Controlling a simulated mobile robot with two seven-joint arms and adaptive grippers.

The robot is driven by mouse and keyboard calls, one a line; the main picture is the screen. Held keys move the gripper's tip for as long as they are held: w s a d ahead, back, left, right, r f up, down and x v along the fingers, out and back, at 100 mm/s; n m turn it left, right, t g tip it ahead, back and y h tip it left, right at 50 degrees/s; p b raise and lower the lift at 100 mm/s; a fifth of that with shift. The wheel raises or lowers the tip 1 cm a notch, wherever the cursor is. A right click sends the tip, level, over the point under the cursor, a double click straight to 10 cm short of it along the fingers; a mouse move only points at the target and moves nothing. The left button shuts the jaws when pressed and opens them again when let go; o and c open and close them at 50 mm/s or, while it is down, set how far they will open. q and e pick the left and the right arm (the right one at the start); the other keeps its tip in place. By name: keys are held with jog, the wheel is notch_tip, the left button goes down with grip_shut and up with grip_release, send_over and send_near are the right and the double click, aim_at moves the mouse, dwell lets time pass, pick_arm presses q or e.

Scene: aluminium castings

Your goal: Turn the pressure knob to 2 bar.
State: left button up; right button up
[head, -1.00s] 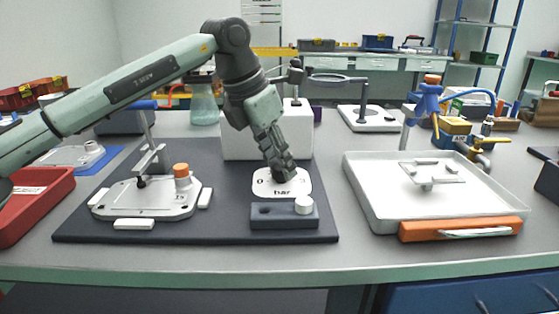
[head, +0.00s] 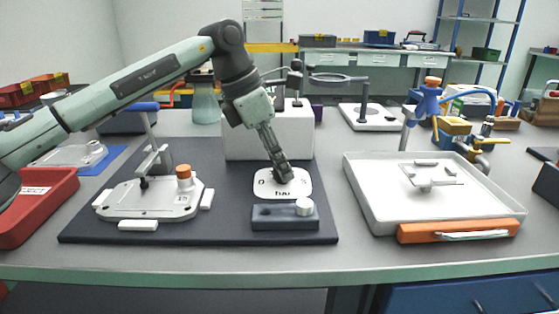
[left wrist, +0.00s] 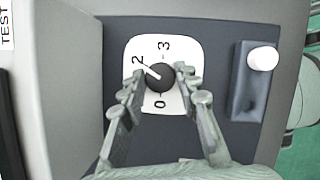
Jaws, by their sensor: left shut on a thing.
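The pressure knob (left wrist: 160,78) is a dark round knob on a white dial plate (left wrist: 140,45), which also shows in the head view (head: 302,188). In the left wrist view its white pointer (left wrist: 150,70) points toward the printed 2. The numbers 0 and 3 also show on the plate. My left gripper (head: 281,176) reaches down to the dial and is shut on the knob, with one finger on each side of it in the left wrist view (left wrist: 160,81). In the head view the fingers hide the knob. My right gripper is not in view.
In front of the dial sits a dark block (head: 270,218) with a white button (head: 304,206). A white box (head: 240,145) stands behind. A casting in a clamp fixture (head: 135,200) is at left, a white tray (head: 365,190) with an orange handle at right.

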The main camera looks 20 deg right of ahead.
pick_arm(q)
jog(key=o, duration=1.2)
jog(key=shift+c, duration=0.2)
jog(key=v, duration=1.2)
